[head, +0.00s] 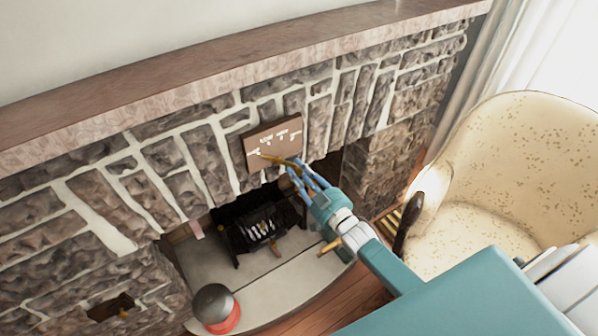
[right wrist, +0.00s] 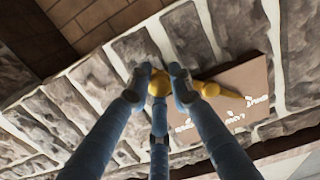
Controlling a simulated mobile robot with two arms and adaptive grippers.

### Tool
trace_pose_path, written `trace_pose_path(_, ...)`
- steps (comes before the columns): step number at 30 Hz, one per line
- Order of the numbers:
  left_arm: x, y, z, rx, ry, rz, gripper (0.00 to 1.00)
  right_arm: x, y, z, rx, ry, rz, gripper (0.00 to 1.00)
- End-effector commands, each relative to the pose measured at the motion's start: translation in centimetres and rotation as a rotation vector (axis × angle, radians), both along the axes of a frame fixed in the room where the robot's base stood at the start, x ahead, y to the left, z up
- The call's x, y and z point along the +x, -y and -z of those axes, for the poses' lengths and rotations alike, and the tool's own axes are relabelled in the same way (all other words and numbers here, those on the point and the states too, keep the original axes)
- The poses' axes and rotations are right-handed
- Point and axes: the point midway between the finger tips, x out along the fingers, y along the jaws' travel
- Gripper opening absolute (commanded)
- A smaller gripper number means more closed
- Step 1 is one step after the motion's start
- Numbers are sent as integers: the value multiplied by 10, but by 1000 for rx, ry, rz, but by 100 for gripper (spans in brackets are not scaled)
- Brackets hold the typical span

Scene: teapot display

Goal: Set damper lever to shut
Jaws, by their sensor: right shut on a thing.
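The brass damper lever (head: 272,158) is mounted on a brown plate (head: 259,141) with white lettering, set in the stone fireplace front. In the right wrist view, the lever (right wrist: 208,89) runs across the plate (right wrist: 248,78) and ends in a round knob (right wrist: 158,88). My right gripper (head: 297,169) is shut on the knob end of the lever; its blue fingers (right wrist: 159,80) sit around it in the wrist view. In the head view the lever slants slightly down to the right. The lettering is too small to read. My left gripper is out of view.
Below is the open firebox with a dark grate (head: 258,232) on a pale hearth (head: 285,285). A dark round-topped object with a red base (head: 215,308) stands front left. A cream armchair (head: 530,150) stands at right. The mantel (head: 220,70) overhangs above.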

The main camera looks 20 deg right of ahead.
Motion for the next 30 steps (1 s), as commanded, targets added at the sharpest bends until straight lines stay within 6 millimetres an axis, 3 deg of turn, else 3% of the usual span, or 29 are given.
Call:
trace_pose_path(2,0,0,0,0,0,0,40,0,1,-1,-3,1,1,0)
trace_pose_path(3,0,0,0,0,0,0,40,0,1,-1,-3,1,1,22)
trace_pose_path(6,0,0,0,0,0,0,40,0,1,-1,-2,1,1,38)
trace_pose_path(17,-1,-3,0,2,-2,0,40,-5,1,1,0,-1,1,38)
trace_pose_path(20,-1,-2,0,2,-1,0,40,-19,4,1,0,-2,1,38)
trace_pose_path(30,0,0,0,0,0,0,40,-89,14,1,0,-2,1,38)
